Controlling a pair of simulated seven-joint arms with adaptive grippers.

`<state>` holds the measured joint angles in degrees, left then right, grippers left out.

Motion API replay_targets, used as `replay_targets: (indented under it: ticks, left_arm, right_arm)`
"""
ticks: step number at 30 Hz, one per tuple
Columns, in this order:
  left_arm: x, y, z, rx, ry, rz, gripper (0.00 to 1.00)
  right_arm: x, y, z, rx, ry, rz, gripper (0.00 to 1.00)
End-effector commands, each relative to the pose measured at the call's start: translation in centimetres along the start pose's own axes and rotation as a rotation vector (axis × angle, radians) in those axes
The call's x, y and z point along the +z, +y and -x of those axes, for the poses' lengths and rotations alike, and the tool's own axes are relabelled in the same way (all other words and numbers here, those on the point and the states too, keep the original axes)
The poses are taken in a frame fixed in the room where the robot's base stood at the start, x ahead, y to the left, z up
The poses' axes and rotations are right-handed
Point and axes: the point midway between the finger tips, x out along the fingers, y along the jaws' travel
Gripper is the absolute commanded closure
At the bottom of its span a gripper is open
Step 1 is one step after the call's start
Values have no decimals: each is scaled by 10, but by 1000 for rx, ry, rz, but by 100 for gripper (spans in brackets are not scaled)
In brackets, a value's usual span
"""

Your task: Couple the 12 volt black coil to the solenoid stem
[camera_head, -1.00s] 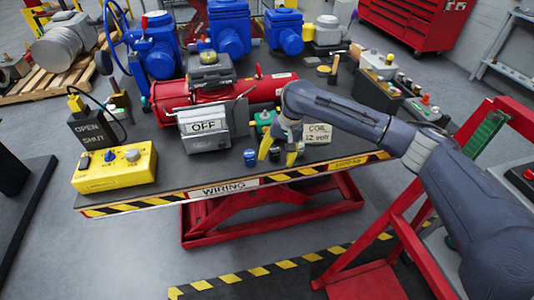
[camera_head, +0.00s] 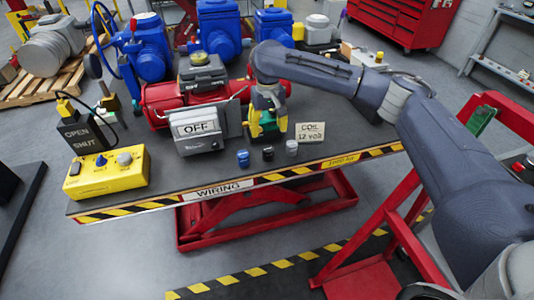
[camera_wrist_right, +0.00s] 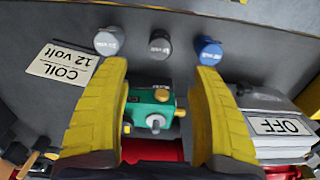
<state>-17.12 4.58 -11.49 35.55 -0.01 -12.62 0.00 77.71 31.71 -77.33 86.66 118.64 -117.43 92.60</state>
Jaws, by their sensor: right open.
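The black coil (camera_head: 268,153) stands on the table near its front edge, between a blue coil (camera_head: 243,158) and a grey coil (camera_head: 291,147). It is also the middle coil in the right wrist view (camera_wrist_right: 160,44). The green solenoid valve (camera_wrist_right: 150,108) sits behind the coils, with brass parts and a silver stem (camera_wrist_right: 155,122). My right gripper (camera_head: 267,130) is open and empty, pointing down over the green valve (camera_head: 265,128). In the right wrist view the valve shows between its yellow fingers (camera_wrist_right: 160,72); contact cannot be told. My left gripper is not in view.
A "COIL 12 volt" card (camera_head: 310,132) stands right of the valve. A grey OFF box (camera_head: 197,130) stands to the left, and a yellow control box (camera_head: 107,172) farther left. A red cylinder (camera_head: 170,100) lies behind. The table front between the boxes is clear.

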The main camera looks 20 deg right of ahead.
Motion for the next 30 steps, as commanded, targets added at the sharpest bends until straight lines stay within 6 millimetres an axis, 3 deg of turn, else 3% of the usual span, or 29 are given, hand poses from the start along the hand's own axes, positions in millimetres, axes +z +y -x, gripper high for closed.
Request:
replay_targets:
  ticks: [9, 23, 30]
  left_arm:
    - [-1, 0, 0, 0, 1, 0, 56]
    - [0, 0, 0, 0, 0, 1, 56]
    - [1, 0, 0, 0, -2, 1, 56]
  right_arm:
    - [1, 0, -51, -1, -3, -1, 36]
    - [1, -1, -77, -2, -1, 0, 36]
    - [2, 0, -104, -1, -3, -1, 36]
